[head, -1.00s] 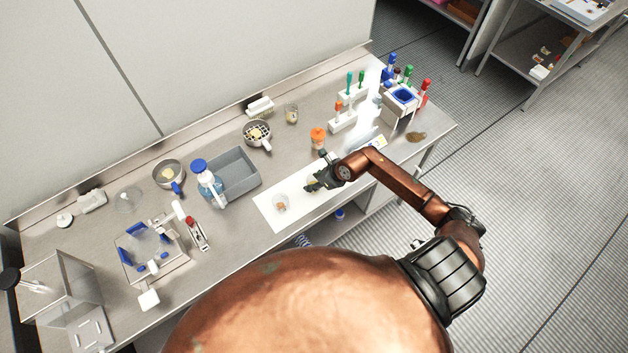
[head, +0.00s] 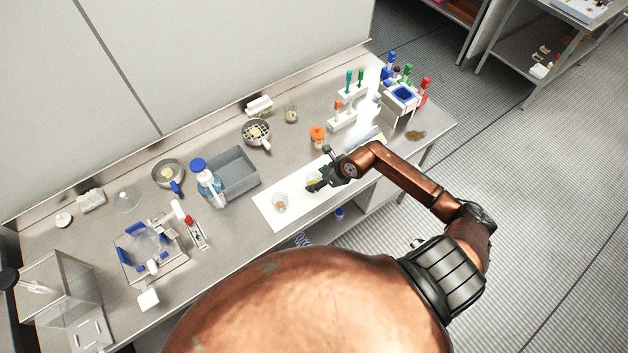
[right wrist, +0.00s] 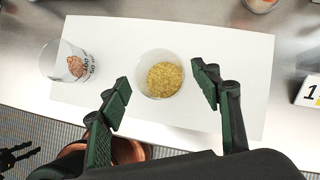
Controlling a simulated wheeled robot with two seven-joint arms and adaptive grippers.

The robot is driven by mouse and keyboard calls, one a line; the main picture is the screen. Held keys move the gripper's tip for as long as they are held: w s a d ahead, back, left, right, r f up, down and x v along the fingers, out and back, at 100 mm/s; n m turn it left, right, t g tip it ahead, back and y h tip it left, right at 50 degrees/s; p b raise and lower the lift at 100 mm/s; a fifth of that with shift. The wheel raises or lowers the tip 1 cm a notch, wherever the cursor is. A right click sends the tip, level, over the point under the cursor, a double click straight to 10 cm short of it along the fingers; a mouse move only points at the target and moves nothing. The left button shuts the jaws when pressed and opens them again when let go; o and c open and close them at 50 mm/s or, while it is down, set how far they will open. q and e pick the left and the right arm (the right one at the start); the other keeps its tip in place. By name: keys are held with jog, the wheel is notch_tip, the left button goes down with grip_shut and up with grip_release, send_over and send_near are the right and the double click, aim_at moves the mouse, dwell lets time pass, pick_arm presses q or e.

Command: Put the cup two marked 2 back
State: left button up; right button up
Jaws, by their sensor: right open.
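A clear cup of yellow grains (right wrist: 163,77) stands upright on the white mat (right wrist: 150,35) in the right wrist view. My right gripper (right wrist: 161,78) is open, with one finger on each side of this cup and visible gaps between. A second clear cup (right wrist: 70,60) with brown content and printed scale marks stands to the left on the mat. In the head view this brown cup (head: 280,203) is left of my right gripper (head: 321,170), which partly hides the area of the yellow cup. I cannot read a 2 on either cup. My left gripper is not in view.
An orange-lidded jar (head: 318,135) stands behind the mat. Racks and a bright glare lie to the right.

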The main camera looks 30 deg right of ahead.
jog(key=v, duration=0.8)
jog(key=shift+s+r+b, duration=0.25)
jog(key=shift+r+b, duration=0.1)
jog(key=shift+b, duration=0.1)
jog(key=shift+d, duration=0.1)
